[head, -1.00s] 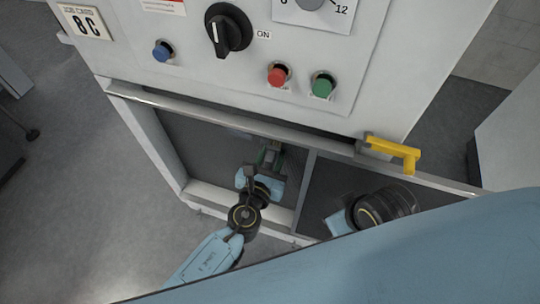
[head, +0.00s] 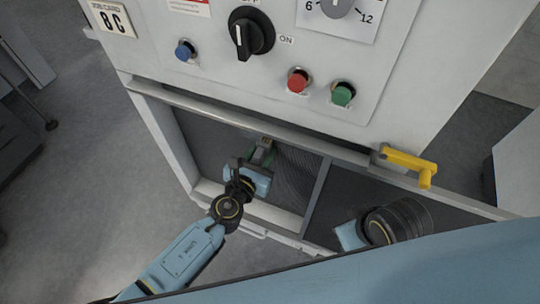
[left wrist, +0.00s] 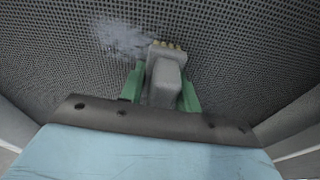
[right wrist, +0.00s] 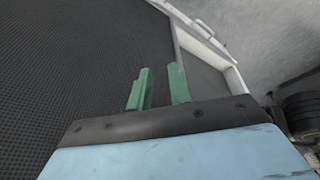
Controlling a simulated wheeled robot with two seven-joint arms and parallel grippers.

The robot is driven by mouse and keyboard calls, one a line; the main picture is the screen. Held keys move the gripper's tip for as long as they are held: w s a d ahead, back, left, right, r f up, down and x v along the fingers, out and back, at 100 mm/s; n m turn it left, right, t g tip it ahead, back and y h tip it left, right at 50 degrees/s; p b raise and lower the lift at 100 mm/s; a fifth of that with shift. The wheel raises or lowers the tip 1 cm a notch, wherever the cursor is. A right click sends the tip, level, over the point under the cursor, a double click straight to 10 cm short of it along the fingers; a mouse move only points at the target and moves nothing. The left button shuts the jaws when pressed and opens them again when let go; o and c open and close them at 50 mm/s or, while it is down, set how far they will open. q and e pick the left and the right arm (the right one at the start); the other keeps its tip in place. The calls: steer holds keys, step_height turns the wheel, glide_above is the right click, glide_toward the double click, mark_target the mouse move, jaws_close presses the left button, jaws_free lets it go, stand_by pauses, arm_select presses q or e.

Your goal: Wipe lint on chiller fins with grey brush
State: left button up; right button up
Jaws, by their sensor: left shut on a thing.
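My left gripper (head: 262,153) is inside the left opening of the machine's lower front, shut on the grey brush. In the left wrist view the grey brush (left wrist: 164,85) sits between the green fingers (left wrist: 161,88), its pale bristles against the dark chiller fins (left wrist: 245,50). A whitish patch of lint (left wrist: 122,38) lies on the fins just left of the bristle end. In the right wrist view my right gripper (right wrist: 159,88) is open, with nothing between its green fingers, in front of the dark mesh. Its fingers are not clear in the head view.
A metal frame with a divider (head: 317,195) borders the openings. A yellow handle (head: 408,163) juts out at the upper right. Above are a black knob (head: 250,33) and blue (head: 185,50), red (head: 298,80) and green (head: 342,94) buttons.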

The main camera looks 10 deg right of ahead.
mark_target(290, 149)
arm_select(q)
steer(key=shift+w+a, duration=0.65)
steer(key=shift+a, duration=0.3)
steer(key=shift+w+a, duration=0.6)
steer(key=shift+a, duration=0.3)
steer(key=shift+w+a+b, duration=0.65)
steer(key=shift+w+a, duration=0.45)
steer(key=shift+a, duration=0.15)
steer(key=shift+s+r+p, duration=0.1)
steer(key=shift+r+p, duration=0.75)
steer(key=shift+r, duration=0.05)
steer(key=shift+s+d+f, duration=0.1)
steer(key=shift+s+d, duration=0.2)
steer(key=shift+d, duration=0.1)
steer(key=shift+s+d+p, duration=0.2)
steer(key=shift+s+d, duration=0.2)
steer(key=shift+d, duration=0.25)
steer(key=shift+s+d+p, duration=0.15)
steer(key=shift+s+d, duration=0.25)
steer(key=shift+d, duration=0.25)
steer(key=shift+s+d+p, duration=0.2)
steer(key=shift+s+d, duration=0.6)
steer(key=shift+d, duration=0.2)
steer(key=shift+s+d+p, duration=0.15)
steer(key=shift+s+d, duration=0.65)
steer(key=shift+d, duration=0.15)
steer(key=shift+s+d, duration=0.7)
steer(key=shift+d, duration=0.35)
steer(key=shift+s+d, duration=0.65)
steer(key=shift+d, duration=0.35)
